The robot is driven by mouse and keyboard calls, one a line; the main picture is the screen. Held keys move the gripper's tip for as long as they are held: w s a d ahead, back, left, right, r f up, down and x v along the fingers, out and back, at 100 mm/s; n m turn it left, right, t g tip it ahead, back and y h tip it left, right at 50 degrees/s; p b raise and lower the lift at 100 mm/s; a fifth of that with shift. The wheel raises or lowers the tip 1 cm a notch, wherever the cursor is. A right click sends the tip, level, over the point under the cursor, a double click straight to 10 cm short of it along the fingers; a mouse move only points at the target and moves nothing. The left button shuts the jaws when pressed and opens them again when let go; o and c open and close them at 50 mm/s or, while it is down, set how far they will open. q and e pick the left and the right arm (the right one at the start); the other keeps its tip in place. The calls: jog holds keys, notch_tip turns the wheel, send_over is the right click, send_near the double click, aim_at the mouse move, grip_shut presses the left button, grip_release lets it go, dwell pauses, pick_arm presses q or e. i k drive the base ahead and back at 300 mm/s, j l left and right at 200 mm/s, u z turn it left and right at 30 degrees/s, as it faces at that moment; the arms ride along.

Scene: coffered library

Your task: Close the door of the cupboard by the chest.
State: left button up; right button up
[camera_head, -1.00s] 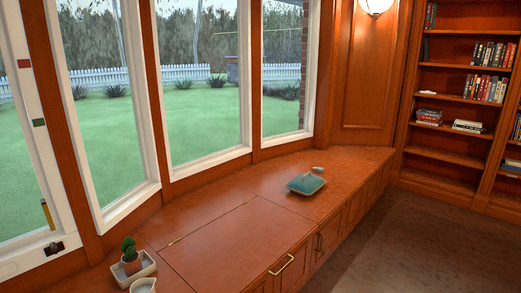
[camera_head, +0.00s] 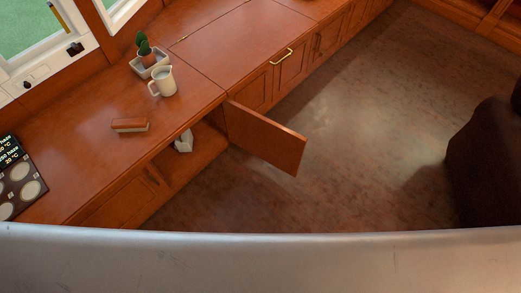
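The cupboard door (camera_head: 266,138) stands open in the head view, swung out from the wooden window bench over the floor. Its hinged edge is at the right side of the open cupboard (camera_head: 205,150). A small pale object (camera_head: 184,142) sits inside the cupboard. The chest seems to be the lidded section of the bench (camera_head: 229,45) just right of the door, with a brass handle (camera_head: 281,57) on its front; its lid is down. Neither of my grippers is in view.
A white jug (camera_head: 163,82), a potted cactus in a tray (camera_head: 148,62), a brown block (camera_head: 130,125) and a dark panel with round pads (camera_head: 18,178) are on the bench top. A dark brown piece of furniture (camera_head: 490,150) stands at right. The floor (camera_head: 350,120) between is clear.

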aim_at(283, 148)
jog(key=k+u, duration=0.1)
jog(key=u, duration=0.85)
jog(key=k+j+u, duration=0.1)
jog(key=u, duration=0.35)
jog(key=l+u, duration=0.4)
jog(key=l, duration=0.2)
jog(key=l+u, duration=0.4)
jog(key=l, duration=0.15)
jog(key=k+l+u, duration=0.2)
jog(key=l+u, duration=0.2)
jog(key=l, duration=0.15)
jog(key=k+l, duration=0.15)
jog(key=l, duration=0.25)
jog(key=k+l, duration=0.1)
jog(key=l, duration=0.3)
jog(key=k+l, duration=0.15)
jog(key=l, duration=0.2)
jog(key=k+l, duration=0.15)
jog(key=l, duration=0.25)
jog(key=k+l, duration=0.1)
jog(key=l, duration=0.3)
jog(key=k+l, duration=0.15)
jog(key=l, duration=0.25)
jog(key=k+l, duration=0.15)
jog(key=l, duration=0.25)
